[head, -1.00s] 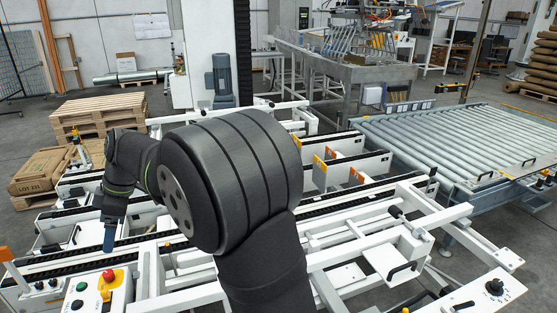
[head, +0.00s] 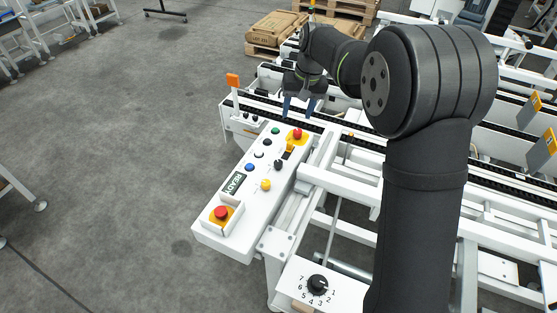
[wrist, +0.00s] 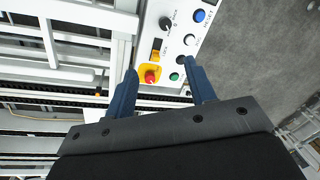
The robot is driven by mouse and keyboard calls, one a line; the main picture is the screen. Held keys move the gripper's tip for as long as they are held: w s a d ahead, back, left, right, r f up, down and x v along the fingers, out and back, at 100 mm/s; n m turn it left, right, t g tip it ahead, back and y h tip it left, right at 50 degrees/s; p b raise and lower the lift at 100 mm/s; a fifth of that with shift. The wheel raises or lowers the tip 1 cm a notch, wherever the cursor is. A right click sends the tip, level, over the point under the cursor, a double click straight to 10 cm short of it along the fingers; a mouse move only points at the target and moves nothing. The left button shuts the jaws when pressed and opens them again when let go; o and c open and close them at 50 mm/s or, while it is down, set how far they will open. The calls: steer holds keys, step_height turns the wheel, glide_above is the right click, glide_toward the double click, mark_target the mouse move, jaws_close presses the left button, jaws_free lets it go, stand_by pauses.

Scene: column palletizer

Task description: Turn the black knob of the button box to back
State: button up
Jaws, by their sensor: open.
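The white button box (head: 207,230) stands left of centre in the head view, with several buttons and a READY display. Its black knob (head: 278,164) sits on the right side of the panel. The knob also shows near the top of the wrist view (wrist: 166,23), with a light mark on it; its labels are too small to read. My gripper (head: 298,107) is open and empty, with blue fingers pointing down beyond the box's far end. In the wrist view the open fingers (wrist: 161,67) lie either side of the red button, apart from the knob.
Near the knob are a red button (head: 297,134), a yellow-and-black switch (head: 289,149), a yellow button (head: 266,185) and a blue button (head: 249,167). A separate numbered black dial (head: 317,284) is nearer the camera. White conveyor frames lie right; open floor lies left.

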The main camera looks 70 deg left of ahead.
mark_target(278, 163)
steer(key=s+a+f+m+t+h, duration=0.1)
steer(key=s+a+f+m+t, duration=0.15)
steer(key=s+f+m, duration=0.5)
steer(key=shift+m+g, duration=0.45)
steer(key=shift+m, duration=0.2)
steer(key=w+f, duration=0.1)
steer(key=f, duration=0.4)
steer(key=w+f, duration=0.1)
steer(key=f, duration=0.4)
steer(key=w+a+f, duration=0.1)
steer(key=f, duration=0.4)
steer(key=shift+f, duration=0.2)
steer(key=c, duration=1)
